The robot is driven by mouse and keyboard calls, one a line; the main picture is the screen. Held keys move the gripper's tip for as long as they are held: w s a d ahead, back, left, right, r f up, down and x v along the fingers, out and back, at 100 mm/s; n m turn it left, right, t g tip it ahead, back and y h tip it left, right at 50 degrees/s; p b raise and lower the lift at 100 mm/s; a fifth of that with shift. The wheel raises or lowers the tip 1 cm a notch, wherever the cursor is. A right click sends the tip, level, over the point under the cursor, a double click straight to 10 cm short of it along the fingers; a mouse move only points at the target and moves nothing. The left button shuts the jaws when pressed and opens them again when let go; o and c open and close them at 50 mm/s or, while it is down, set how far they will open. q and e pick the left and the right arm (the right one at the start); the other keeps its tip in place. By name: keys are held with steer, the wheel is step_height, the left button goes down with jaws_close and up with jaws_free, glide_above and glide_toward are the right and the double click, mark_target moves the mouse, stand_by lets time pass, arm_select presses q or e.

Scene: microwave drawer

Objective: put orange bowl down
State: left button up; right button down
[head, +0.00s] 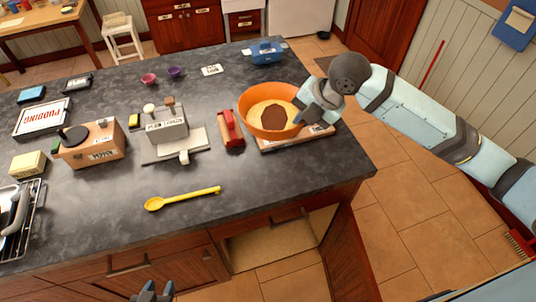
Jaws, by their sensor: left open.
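The orange bowl (248,124) is at the right part of the dark counter, with yellow and brown contents inside. It is over a flat board (293,143) with a label at the counter's right side; I cannot tell whether it touches the board. My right gripper (306,112) is shut on the bowl's right rim, and its fingertips are partly hidden. My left gripper (152,292) is open and empty at the bottom edge of the view, below the counter's front; only its tips show.
A red object (231,131) stands close to the bowl's left. A yellow spoon (183,198) lies near the front. A grey toy-like block (165,127), a cardboard box (92,145) and a blue container (266,53) are also on the counter (290,190). An open cabinet door (343,262) hangs below.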

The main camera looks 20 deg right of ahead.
steer(key=shift+w, duration=0.15)
step_height(320, 180, down, 19)
steer(key=p, duration=0.3)
steer(key=shift+f, duration=0.4)
steer(key=c, duration=1.3)
jaws_free()
steer(key=shift+c, duration=0.2)
